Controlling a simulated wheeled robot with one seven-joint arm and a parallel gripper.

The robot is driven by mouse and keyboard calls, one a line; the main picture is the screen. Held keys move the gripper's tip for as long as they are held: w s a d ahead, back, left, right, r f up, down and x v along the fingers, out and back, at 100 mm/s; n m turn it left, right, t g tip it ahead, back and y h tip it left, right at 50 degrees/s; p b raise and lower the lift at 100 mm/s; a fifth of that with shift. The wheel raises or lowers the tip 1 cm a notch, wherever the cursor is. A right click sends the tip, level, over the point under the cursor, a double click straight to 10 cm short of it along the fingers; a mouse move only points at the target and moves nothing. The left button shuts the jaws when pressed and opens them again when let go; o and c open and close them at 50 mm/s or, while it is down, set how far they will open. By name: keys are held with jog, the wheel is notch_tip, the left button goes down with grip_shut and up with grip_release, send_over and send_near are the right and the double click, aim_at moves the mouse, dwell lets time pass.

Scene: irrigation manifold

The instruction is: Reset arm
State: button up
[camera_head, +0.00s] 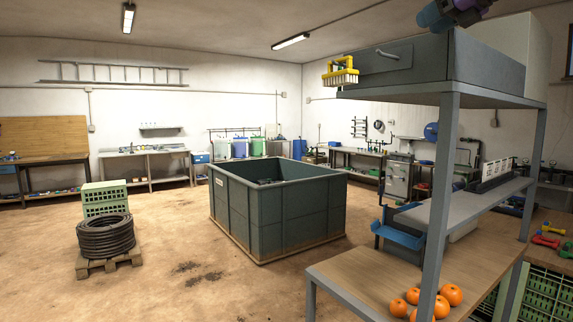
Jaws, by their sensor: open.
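I cannot make out my gripper in the head view. A dark and purple object (452,12) shows at the top edge on the right, above the grey cabinet, and it is cut off by the frame. I cannot tell what it is. No part that I can surely call my arm shows.
A large grey bin (290,217) stands mid-floor. Coiled hose (104,236) lies on a pallet at left. Open floor surrounds the bin.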

jog(key=s+d+m+t+h, duration=0.5)
jog(key=m+t, duration=0.3)
jog(key=m, duration=1)
jog(key=s+d+f+m+g+h, duration=0.1)
jog(key=s+d+f+m+h, duration=0.15)
jog(key=f+m, duration=0.3)
jog(key=s+d+f+m+g+h, duration=0.1)
jog(key=s+f+m+h, duration=0.1)
jog(key=s+f+m, duration=0.3)
jog(key=s+a+f+m+g, duration=0.3)
jog(key=s+f, duration=0.4)
jog(key=f, duration=0.3)
jog(key=s+a+f+m+g+y, duration=0.1)
jog(key=s+a+f+m+g, duration=0.2)
jog(key=f, duration=0.7)
jog(key=s+a+f+m+g, duration=0.4)
jog(key=s+f+m+g, duration=0.2)
jog(key=s+f, duration=0.4)
jog(key=shift+s+m+y, duration=0.35)
jog(key=shift+s+m, duration=0.2)
jog(key=shift+m, duration=0.3)
jog(key=shift+a+f, duration=0.1)
